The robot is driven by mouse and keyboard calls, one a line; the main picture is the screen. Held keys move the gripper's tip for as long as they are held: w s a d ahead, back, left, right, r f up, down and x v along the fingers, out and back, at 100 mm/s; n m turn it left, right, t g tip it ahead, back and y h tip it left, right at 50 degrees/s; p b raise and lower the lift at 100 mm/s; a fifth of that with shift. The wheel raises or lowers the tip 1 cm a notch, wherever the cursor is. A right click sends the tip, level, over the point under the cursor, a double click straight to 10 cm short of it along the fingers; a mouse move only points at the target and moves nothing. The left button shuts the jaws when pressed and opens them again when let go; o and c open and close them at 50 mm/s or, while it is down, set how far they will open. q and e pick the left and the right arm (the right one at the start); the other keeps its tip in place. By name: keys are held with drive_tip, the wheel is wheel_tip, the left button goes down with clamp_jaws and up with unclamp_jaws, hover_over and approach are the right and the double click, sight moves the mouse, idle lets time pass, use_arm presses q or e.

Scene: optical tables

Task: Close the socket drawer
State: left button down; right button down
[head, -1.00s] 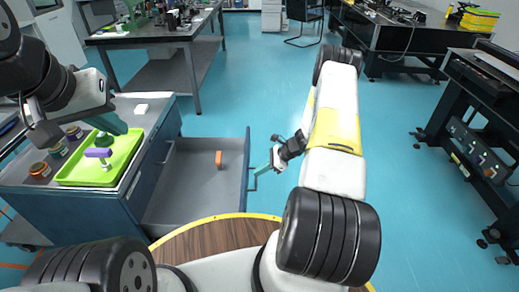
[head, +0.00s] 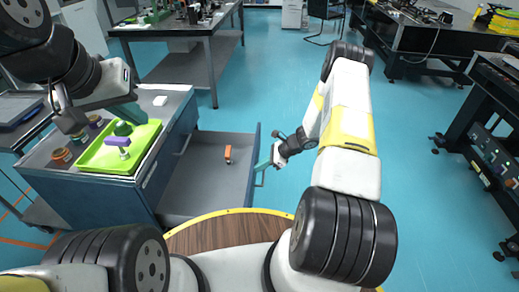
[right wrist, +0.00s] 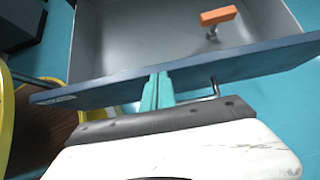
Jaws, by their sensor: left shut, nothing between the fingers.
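The socket drawer (head: 204,184) is open, sticking out to the right from the blue cabinet (head: 115,201). An orange-topped item (head: 228,154) stands inside it; this also shows in the right wrist view (right wrist: 218,16). My right gripper (head: 263,166) is at the outer side of the drawer front (head: 253,165), beside the handle (right wrist: 215,88). In the right wrist view its teal fingers (right wrist: 157,92) are together and meet the drawer front. The handle is partly hidden behind my gripper. My left gripper (head: 128,110) is shut and empty above the cabinet top.
A green tray (head: 88,163) on the cabinet holds a purple-topped item (head: 117,142) and a green item. Several small jars stand left of it, and a white block (head: 160,101) lies behind. Blue floor is clear beyond the drawer. Dark benches stand at the right.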

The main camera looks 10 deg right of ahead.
drive_tip(key=w+a, duration=0.4)
drive_tip(key=a, duration=1)
drive_tip(key=w+a, duration=0.4)
drive_tip(key=a, duration=0.9)
drive_tip(key=shift+a, duration=0.4)
